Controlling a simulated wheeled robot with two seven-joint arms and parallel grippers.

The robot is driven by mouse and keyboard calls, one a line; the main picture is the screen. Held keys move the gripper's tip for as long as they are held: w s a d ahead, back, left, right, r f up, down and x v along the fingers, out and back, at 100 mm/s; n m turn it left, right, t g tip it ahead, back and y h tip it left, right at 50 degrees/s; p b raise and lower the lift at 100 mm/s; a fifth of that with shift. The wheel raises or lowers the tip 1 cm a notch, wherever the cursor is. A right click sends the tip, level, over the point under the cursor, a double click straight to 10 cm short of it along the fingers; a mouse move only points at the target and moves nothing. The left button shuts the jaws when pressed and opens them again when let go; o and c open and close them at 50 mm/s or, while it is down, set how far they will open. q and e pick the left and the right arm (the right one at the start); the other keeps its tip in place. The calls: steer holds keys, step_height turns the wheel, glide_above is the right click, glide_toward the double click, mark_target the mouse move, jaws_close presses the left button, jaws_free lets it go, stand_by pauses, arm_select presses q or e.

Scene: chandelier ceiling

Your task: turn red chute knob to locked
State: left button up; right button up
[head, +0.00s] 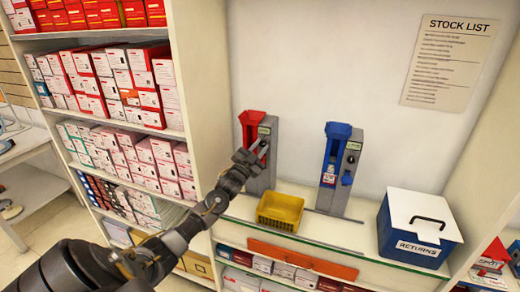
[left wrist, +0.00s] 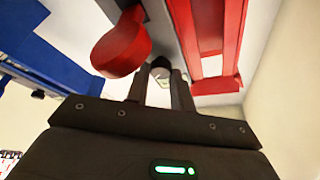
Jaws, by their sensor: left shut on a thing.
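The red chute (head: 252,125) stands on the glass shelf, left of the blue one. It has a red hopper, a grey body and a small light label. A red rounded piece (left wrist: 122,45) juts out beside the fingers. My left gripper (head: 252,156) reaches the front of the red chute and hides much of its lower front. In the left wrist view its fingers (left wrist: 160,88) are shut on the small dark knob (left wrist: 160,64), mostly hidden between them. The knob's setting cannot be read. My right gripper is out of view.
A yellow bin (head: 280,211) sits below the red chute. A returns box (head: 412,228) is at the right. A tall shelf of boxes (head: 190,75) borders my arm on the left.

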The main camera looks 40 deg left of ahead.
arm_select(q)
steer(key=m+h, duration=0.1)
steer(key=m, duration=0.2)
steer(key=m+g+h, duration=0.1)
steer(key=m, duration=0.3)
steer(key=shift+a+r+g+h, duration=0.1)
steer(key=shift+g+h, duration=0.2)
steer(key=shift+m, duration=0.5)
steer(key=o, duration=1)
steer(key=shift+s+a+f+b, duration=0.1)
steer(key=shift+s+f+b, duration=0.3)
steer(key=shift+s, duration=1.4)
steer(key=shift+s+f+b, duration=0.15)
steer(key=shift+s+b, duration=0.35)
steer(key=shift+s, duration=1.3)
steer(key=shift+s+a+f+b, duration=0.1)
steer(key=shift+s+f+b, duration=0.3)
steer(key=shift+s, duration=1.4)
steer(key=shift+d, duration=0.1)
